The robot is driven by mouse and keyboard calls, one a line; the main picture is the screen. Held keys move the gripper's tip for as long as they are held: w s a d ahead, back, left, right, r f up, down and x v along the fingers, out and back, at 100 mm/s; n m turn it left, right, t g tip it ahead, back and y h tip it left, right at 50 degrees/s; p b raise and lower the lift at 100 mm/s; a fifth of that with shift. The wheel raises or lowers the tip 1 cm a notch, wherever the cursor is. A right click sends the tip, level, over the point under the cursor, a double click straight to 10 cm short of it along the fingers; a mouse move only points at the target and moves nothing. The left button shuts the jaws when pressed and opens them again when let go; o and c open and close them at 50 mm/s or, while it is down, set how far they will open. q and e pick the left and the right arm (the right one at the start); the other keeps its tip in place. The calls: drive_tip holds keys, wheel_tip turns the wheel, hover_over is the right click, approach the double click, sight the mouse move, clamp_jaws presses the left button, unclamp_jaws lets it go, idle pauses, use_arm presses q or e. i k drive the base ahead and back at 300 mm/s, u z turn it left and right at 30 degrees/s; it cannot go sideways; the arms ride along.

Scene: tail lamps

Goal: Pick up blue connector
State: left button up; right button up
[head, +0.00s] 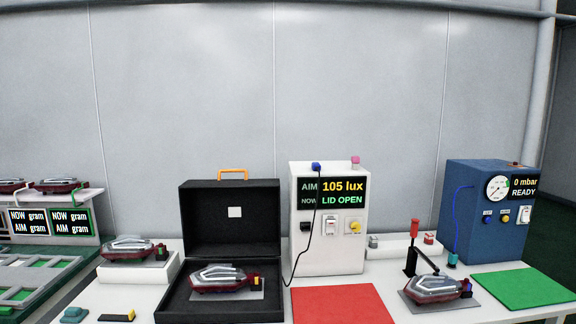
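The blue connector (316,166) sits at the top front edge of the white tester box (328,258). A black cable (311,235) hangs from it and curves down toward the black case. The tester display reads "105 lux" and "LID OPEN". Neither of my grippers shows in the head view.
An open black case (232,203) holds a tail lamp (224,279). Another lamp (437,287) lies by a red-handled clamp (414,240). A red mat (340,304) and a green mat (524,287) are bare. A blue pressure box (489,209) stands right. Green racks (40,280) stand left.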

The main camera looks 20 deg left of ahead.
sight(314, 164)
drive_tip(key=u, duration=0.65)
drive_tip(key=i, duration=0.65)
drive_tip(key=u, duration=0.7)
